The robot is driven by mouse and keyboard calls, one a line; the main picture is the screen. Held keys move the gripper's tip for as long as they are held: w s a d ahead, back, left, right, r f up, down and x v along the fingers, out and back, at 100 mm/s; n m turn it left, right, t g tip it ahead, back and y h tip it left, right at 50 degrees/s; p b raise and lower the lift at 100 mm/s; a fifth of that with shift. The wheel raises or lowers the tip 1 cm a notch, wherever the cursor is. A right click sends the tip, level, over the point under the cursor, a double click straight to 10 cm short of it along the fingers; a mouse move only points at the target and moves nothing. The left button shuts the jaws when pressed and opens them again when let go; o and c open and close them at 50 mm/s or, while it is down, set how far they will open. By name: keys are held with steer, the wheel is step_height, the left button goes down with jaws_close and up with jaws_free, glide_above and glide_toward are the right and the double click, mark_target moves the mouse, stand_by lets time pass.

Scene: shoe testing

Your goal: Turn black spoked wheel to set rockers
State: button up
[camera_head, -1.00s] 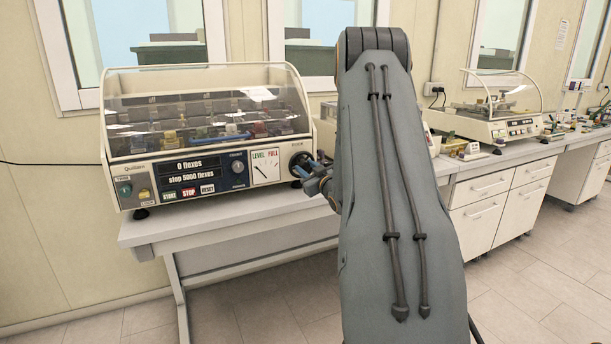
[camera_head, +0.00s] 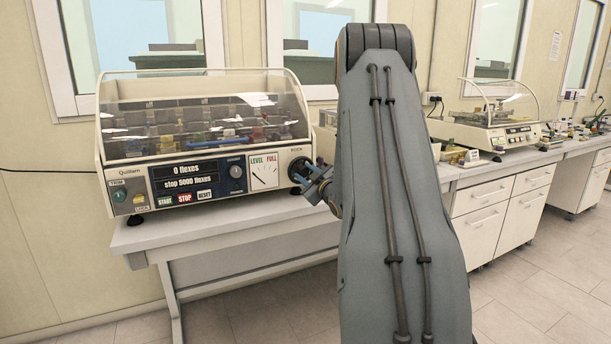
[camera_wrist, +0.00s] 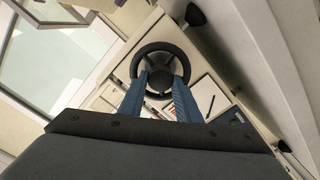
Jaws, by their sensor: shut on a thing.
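The black spoked wheel (camera_head: 300,170) is on the right end of the cream flex tester's front panel (camera_head: 150,200). In the wrist view the wheel (camera_wrist: 160,52) shows its dark rim, spokes and hub. My gripper (camera_head: 314,181) is at the wheel in the head view. In the wrist view its two blue fingers (camera_wrist: 160,84) reach onto the lower part of the wheel, and it is shut on the wheel. The rockers (camera_head: 205,132) sit under the clear hood. The LEVEL/FULL dial (camera_head: 264,172) is left of the wheel, with a slanted needle. The display reads 0 flexes, stop 5000 flexes.
The tester stands on a light table (camera_head: 190,230). START, STOP and RESET buttons (camera_head: 184,197) are at its lower front. My arm covers the middle of the head view. Another hooded device (camera_head: 495,125) stands on the right bench.

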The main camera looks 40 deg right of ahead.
steer(key=o, duration=1.1)
steer(key=shift+c, duration=0.2)
steer(key=b+v, duration=0.1)
steer(key=v, duration=0.7)
steer(key=s+a+f+m+g+y, duration=0.15)
steer(key=a+f+g, duration=0.25)
steer(key=a, duration=0.6)
steer(key=s+a+f+m+g, duration=0.15)
steer(key=a+f+g, duration=0.3)
steer(key=a, duration=0.65)
steer(key=s+a+f+m+g+y, duration=0.1)
steer(key=s+a+f+g, duration=0.3)
steer(key=s+a+g, duration=0.5)
steer(key=s+a+y, duration=0.1)
steer(key=s+a, duration=1)
steer(key=s, duration=0.4)
steer(key=shift+a+f+m, duration=0.2)
steer(key=shift+m, duration=0.2)
